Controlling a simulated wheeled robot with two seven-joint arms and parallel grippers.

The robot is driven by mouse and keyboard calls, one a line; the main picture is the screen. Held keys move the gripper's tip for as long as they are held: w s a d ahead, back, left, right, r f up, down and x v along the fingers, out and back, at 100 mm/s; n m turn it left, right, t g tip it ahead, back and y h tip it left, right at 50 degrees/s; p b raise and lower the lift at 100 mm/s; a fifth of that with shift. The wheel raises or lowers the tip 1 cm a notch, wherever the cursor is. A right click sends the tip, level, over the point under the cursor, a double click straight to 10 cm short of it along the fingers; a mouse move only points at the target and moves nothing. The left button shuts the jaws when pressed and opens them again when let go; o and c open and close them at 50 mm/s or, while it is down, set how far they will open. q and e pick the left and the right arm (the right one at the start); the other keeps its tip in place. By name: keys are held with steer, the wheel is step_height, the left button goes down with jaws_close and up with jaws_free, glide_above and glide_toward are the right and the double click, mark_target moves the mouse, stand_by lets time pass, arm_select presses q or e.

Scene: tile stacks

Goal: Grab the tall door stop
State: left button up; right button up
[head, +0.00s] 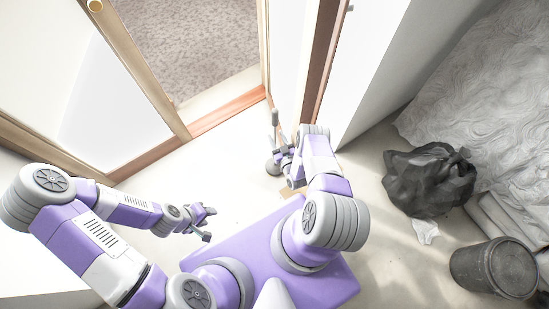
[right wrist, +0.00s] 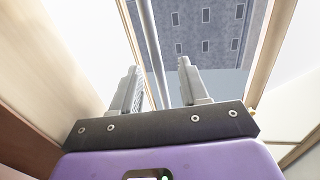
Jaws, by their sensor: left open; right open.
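The tall door stop (head: 275,118) looks like a thin upright grey post with a round grey base (head: 273,166) on the floor by the doorway. In the right wrist view its pole (right wrist: 151,42) runs down between my right gripper's fingers (right wrist: 160,85), with gaps on both sides. My right gripper (head: 281,151) is open at the post in the head view and hides part of it. My left gripper (head: 209,223) is open and empty over the floor, to the left of my base.
An open door (head: 316,70) stands just behind my right gripper. A wooden threshold (head: 228,109) crosses the doorway. A black bag (head: 430,178) and a dark bin (head: 493,268) stand on the right. The floor left of the door stop is clear.

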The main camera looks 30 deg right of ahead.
steer(key=w, duration=0.1)
steer(key=w+b, duration=0.1)
steer(key=w, duration=0.2)
steer(key=shift+w+d+f, duration=0.1)
steer(key=shift+d, duration=0.25)
jaws_close()
stand_by(0.9)
